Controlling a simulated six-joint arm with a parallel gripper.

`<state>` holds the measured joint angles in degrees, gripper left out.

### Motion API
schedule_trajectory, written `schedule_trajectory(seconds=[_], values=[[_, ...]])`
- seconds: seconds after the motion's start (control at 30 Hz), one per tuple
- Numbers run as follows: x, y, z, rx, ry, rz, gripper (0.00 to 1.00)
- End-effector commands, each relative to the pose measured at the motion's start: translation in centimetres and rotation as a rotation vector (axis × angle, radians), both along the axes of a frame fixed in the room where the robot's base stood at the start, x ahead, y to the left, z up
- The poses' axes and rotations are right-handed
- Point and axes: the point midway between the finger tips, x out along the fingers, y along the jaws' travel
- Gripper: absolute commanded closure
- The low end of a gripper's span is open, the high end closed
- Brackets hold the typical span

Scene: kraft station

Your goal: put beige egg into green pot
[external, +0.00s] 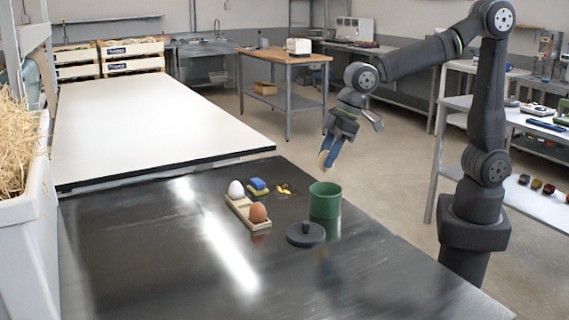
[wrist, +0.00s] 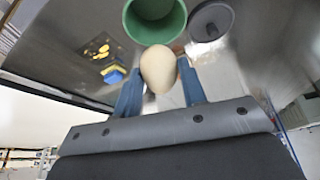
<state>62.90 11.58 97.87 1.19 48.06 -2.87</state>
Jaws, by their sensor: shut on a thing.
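My gripper (external: 329,153) is shut on the beige egg (wrist: 158,68), which sits between its blue fingers in the wrist view. In the external view the egg (external: 322,159) shows only partly at the fingertips. The gripper is raised above the dark table, above and behind the green pot (external: 325,201). The pot stands upright and open on the table. In the wrist view the pot (wrist: 150,38) lies just beyond the egg, and its visible inside looks empty.
A dark round lid (external: 306,234) lies in front of the pot. A wooden egg holder (external: 238,208) to the left bears a white egg (external: 236,188) and a brown egg (external: 258,212). A blue and yellow sponge (external: 258,186) lies behind it. The table's front is clear.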

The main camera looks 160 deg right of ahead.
Motion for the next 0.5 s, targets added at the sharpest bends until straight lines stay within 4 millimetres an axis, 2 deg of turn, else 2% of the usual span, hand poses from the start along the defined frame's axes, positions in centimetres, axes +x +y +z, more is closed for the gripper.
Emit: schedule_trajectory(seconds=[0.23, 0.5], values=[[0.1, 0.5, -1.0, 0.0, 0.001, 0.013, 0.75], [0.0, 0.5, -3.1, 0.001, 0.001, 0.012, 0.75]])
